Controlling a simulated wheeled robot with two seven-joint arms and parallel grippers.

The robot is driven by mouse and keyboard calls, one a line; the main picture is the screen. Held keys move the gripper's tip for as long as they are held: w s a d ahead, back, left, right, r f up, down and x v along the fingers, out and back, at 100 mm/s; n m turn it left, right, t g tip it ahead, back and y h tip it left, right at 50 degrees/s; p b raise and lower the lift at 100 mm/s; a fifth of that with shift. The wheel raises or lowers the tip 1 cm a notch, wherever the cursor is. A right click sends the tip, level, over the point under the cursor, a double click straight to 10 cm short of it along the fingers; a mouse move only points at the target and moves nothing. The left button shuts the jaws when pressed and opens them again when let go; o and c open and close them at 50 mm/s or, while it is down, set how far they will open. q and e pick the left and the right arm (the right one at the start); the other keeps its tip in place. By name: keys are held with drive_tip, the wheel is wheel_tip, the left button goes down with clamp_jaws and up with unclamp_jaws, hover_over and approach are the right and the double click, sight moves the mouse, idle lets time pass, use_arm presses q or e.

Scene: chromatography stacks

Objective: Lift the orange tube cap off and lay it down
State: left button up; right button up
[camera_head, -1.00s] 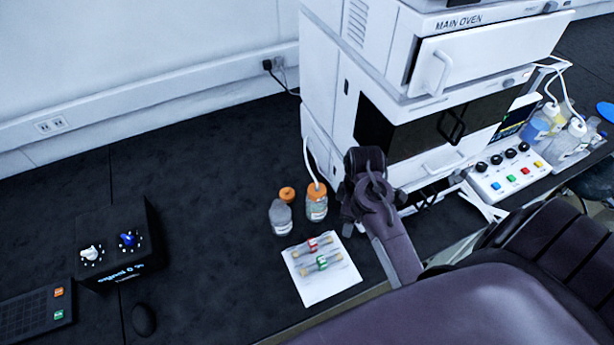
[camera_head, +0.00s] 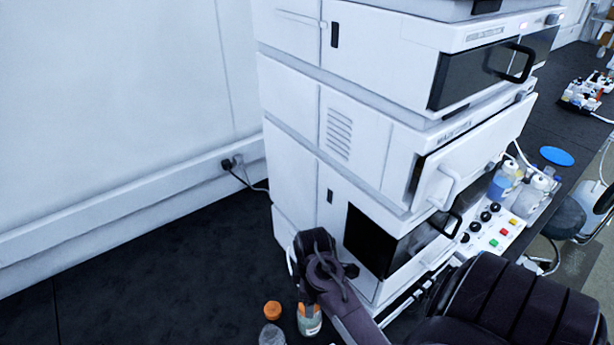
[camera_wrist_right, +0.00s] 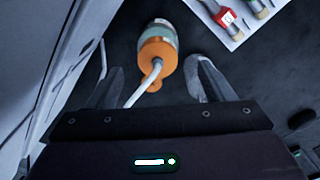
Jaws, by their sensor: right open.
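The bottle with the orange tube cap (camera_wrist_right: 156,63) shows in the right wrist view, with a white tube running from the cap. My right gripper (camera_wrist_right: 158,72) is open, its fingers on either side of the cap with gaps visible. My left gripper is not in view.
The white instrument stack (camera_head: 300,160) stands close beside my right arm, and its wall shows at left in the wrist view. A white sheet with tubes (camera_wrist_right: 225,18) lies near the bottle. The dark bench (camera_head: 150,270) is clear at left.

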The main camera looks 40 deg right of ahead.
drive_tip(key=shift+f, duration=0.35)
drive_tip(key=f+p, duration=0.1)
drive_tip(key=f, duration=0.2)
drive_tip(key=shift+w+a+f+p, duration=0.1)
drive_tip(key=shift+w+f+p, duration=0.15)
drive_tip(key=shift+w+p, duration=0.15)
drive_tip(key=shift+f, duration=0.6)
drive_tip(key=c, duration=1.1)
drive_tip(key=shift+o, duration=0.2)
